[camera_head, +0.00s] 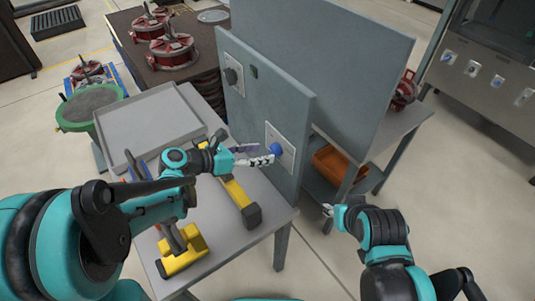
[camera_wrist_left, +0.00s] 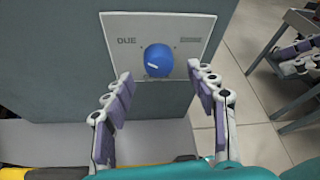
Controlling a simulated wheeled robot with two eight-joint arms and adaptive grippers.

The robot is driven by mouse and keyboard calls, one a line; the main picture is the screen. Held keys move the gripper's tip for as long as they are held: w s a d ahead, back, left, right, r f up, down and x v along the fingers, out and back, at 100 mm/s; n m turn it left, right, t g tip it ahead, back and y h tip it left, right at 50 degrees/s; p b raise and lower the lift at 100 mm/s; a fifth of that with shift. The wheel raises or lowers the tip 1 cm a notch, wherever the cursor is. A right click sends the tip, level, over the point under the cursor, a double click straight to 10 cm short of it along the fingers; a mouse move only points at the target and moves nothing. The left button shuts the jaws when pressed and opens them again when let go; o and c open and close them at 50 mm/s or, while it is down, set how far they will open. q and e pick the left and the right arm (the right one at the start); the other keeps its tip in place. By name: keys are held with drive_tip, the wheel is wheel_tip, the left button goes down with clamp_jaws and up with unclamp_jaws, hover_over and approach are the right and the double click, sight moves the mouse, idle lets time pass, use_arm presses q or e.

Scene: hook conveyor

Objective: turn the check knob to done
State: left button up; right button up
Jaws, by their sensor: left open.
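The check knob is a round blue knob (camera_head: 277,149) on a white plate (camera_head: 287,157) fixed to the grey upright panel. In the left wrist view the knob (camera_wrist_left: 158,60) carries a short white mark on its lower left face. The plate (camera_wrist_left: 195,25) reads "DUE" at the left; the label at the right is too small to read. My left gripper (camera_head: 260,154) is open in front of the knob. In the wrist view its fingers (camera_wrist_left: 160,72) stand apart to either side below the knob, apparently not touching it. My right gripper (camera_head: 335,212) hangs low at the right, its jaws unclear.
A grey table (camera_head: 275,210) below my left arm bears an empty grey tray (camera_head: 150,125) and yellow-and-black tools (camera_head: 185,250). An orange bin (camera_head: 335,168) sits on a shelf behind. Floor at the right is clear.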

sight(271, 152)
use_arm(q)
drive_tip(key=x, duration=0.3)
drive_tip(key=shift+a+b, duration=0.1)
drive_tip(key=shift+b, duration=0.2)
drive_tip(key=shift+w+d+f, duration=0.1)
drive_tip(key=shift+w+d, duration=0.05)
drive_tip(key=shift+d, duration=0.15)
drive_tip(key=c, duration=1.2)
drive_tip(key=shift+o, duration=0.2)
